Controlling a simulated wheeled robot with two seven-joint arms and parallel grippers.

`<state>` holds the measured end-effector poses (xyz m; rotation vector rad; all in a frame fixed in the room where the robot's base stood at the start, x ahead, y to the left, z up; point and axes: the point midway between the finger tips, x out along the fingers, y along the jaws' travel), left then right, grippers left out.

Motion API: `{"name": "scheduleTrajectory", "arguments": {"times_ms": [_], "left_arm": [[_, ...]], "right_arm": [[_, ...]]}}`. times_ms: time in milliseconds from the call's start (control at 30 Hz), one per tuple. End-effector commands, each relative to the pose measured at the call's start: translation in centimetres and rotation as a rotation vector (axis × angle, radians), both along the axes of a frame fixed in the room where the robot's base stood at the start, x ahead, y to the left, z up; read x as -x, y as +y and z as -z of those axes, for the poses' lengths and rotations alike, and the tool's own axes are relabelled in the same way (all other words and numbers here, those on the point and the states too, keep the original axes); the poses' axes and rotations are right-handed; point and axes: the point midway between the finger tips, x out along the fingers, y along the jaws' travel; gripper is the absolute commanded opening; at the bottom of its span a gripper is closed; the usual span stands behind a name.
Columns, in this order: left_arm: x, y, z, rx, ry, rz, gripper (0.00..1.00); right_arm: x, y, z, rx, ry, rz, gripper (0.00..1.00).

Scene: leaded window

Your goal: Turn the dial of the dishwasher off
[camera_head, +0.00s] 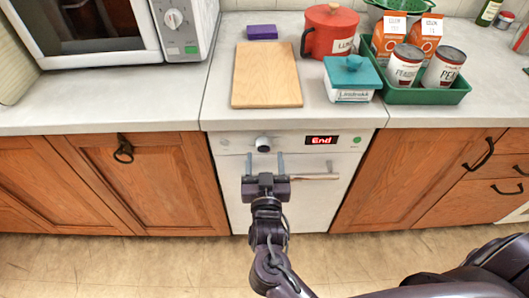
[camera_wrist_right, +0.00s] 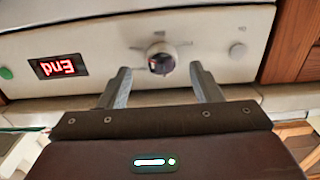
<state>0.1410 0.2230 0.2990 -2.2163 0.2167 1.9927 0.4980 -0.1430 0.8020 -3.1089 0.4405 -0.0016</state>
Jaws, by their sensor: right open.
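The white dishwasher (camera_head: 225,165) stands under the counter, with its round dial (camera_head: 263,144) on the top panel. The red display (camera_head: 322,140) reads "End". My right gripper (camera_head: 265,157) is open in front of the panel, its two fingers pointing at the dial. In the right wrist view, which is upside down, the dial (camera_wrist_right: 160,58) appears in the gap between the fingertips (camera_wrist_right: 160,72). The fingers look apart from the dial; how far short of it they are, I cannot tell. My left gripper is out of view.
The dishwasher handle (camera_head: 318,176) is a bar just below the panel, close to my right gripper. Wooden cabinets (camera_head: 150,180) flank the machine. On the counter above are a cutting board (camera_head: 267,75), a teal-lidded dish (camera_head: 350,78) and a green tray (camera_head: 425,97).

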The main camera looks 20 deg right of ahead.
Motion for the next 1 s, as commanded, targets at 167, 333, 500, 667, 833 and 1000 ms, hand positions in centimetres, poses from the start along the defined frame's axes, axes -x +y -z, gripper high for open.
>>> {"name": "scheduleTrajectory", "arguments": {"times_ms": [167, 333, 500, 667, 833, 1000], "left_arm": [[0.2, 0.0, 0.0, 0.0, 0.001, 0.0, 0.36], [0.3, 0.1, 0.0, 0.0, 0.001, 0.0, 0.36], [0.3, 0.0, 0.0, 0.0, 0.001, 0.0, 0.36], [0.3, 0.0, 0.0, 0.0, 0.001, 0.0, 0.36], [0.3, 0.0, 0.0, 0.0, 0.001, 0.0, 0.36], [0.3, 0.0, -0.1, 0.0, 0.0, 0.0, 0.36]], "right_arm": [[-2.2, -0.5, 0.0, 0.0, 0.0, -0.002, 0.58], [-2.8, -0.8, 0.1, -0.002, 0.002, -0.002, 0.58], [-2.8, -0.8, 0.1, -0.002, 0.003, -0.002, 0.58], [-2.8, -0.8, 0.1, -0.001, 0.002, -0.002, 0.41], [-2.7, -0.8, 0.1, -0.001, 0.002, -0.002, 0.19], [-2.7, -0.8, 0.0, 0.003, 0.003, -0.002, 0.14]]}}
